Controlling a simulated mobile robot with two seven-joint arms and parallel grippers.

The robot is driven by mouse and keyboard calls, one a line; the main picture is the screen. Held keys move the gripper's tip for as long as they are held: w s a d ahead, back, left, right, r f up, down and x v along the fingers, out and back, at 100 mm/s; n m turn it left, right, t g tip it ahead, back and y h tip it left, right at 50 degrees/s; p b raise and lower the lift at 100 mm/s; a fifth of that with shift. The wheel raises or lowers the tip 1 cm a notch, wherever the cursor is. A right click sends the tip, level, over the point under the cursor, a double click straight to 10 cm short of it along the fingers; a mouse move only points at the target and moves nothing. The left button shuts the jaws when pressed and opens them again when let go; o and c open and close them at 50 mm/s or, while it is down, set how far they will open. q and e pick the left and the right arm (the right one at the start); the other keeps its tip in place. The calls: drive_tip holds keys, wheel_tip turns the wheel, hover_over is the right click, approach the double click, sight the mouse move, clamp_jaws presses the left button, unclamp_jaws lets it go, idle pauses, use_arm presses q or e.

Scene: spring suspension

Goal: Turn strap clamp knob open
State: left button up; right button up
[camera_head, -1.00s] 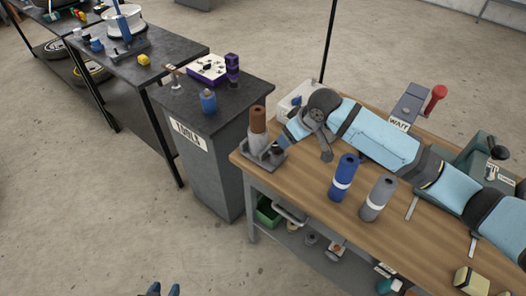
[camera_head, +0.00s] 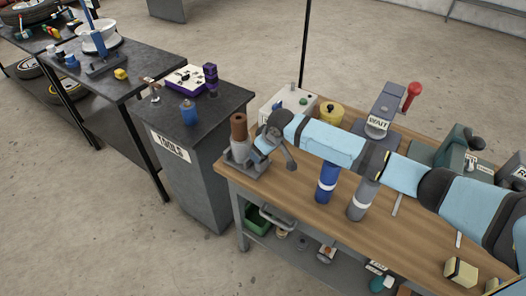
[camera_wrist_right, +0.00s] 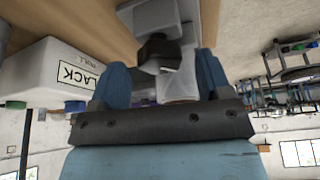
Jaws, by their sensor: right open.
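The grey clamp fixture (camera_head: 240,157) stands at the table's left corner and holds an upright brown cylinder (camera_head: 239,127). My right gripper (camera_head: 262,146) is at the fixture's right side, open. In the right wrist view its two blue fingers (camera_wrist_right: 162,88) flank a gap, with the dark knob (camera_wrist_right: 158,52) on the grey fixture just beyond or between the fingertips. I cannot tell whether the fingers touch the knob. In the head view my gripper hides the knob. My left gripper is not in view.
A blue cylinder (camera_head: 327,184) and a grey cylinder (camera_head: 362,199) stand below my right forearm. A white box (camera_head: 286,106) is behind the gripper; its label reads partly "LACK" in the wrist view. A grey WAIT stand with a red handle (camera_head: 412,92) is farther back. The wooden tabletop's front is mostly clear.

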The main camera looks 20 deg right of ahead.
drive_tip(key=shift+w+a+f, duration=0.15)
drive_tip(key=shift+w+f, duration=0.05)
drive_tip(key=shift+f, duration=0.35)
drive_tip(key=c, duration=0.9)
